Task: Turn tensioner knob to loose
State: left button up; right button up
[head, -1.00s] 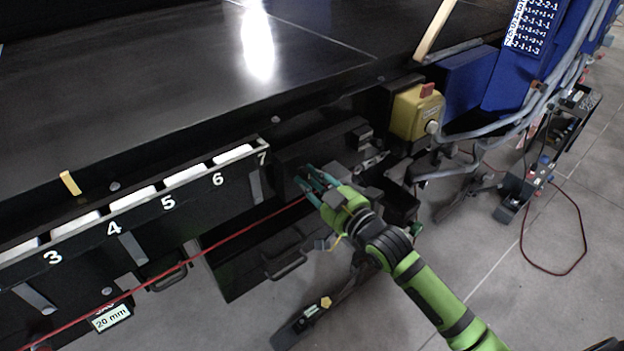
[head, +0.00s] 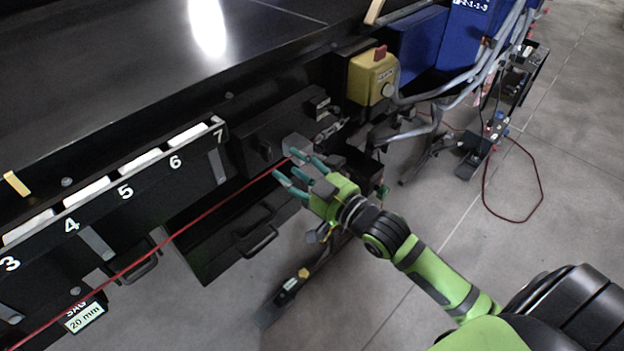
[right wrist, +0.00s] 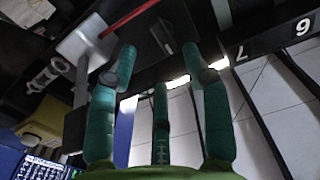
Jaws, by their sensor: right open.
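A small black knob (head: 264,151) sticks out of the dark box beside the number 7 slot in the head view. I take it to be the tensioner knob. In the right wrist view it shows as a dark upright grip (right wrist: 161,36) on a dark plate, beyond the fingertips. My right gripper (head: 287,168) has its teal fingers spread and empty, just right of and below the knob, apart from it. In the right wrist view the open fingers (right wrist: 160,68) frame the plate. My left gripper is not in view.
A red cord (head: 200,219) runs along the black machine to a pale metal bracket (right wrist: 88,42) close to the fingers.

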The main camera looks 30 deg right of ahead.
jog(key=shift+v, duration=2.7)
jog(key=s+d+f+m+g+h, duration=0.1)
jog(key=s+d+f+g+h, duration=0.15)
jog(key=f, duration=0.95)
jog(key=s+d+f+m+g+h, duration=0.1)
jog(key=s+d+f+g, duration=0.15)
jog(key=f, duration=0.85)
jog(key=s+d+f+m+g+h, duration=0.1)
jog(key=d+f+g+h, duration=0.15)
jog(key=f, duration=0.95)
jog(key=s+a+f+g, duration=0.2)
jog(key=s+f+g, duration=0.2)
jog(key=s+f, duration=1)
jog(key=s+a+f+g, duration=0.2)
jog(key=s+f, duration=0.1)
jog(key=s, duration=0.5)
jog(key=s+a+f+n+g, duration=0.1)
jog(key=s+f, duration=0.3)
jog(key=s, duration=0.5)
jog(key=shift+s+a+f+g+b, duration=0.2)
jog(key=shift+a+g+b, duration=0.1)
jog(key=shift+a+g, duration=0.4)
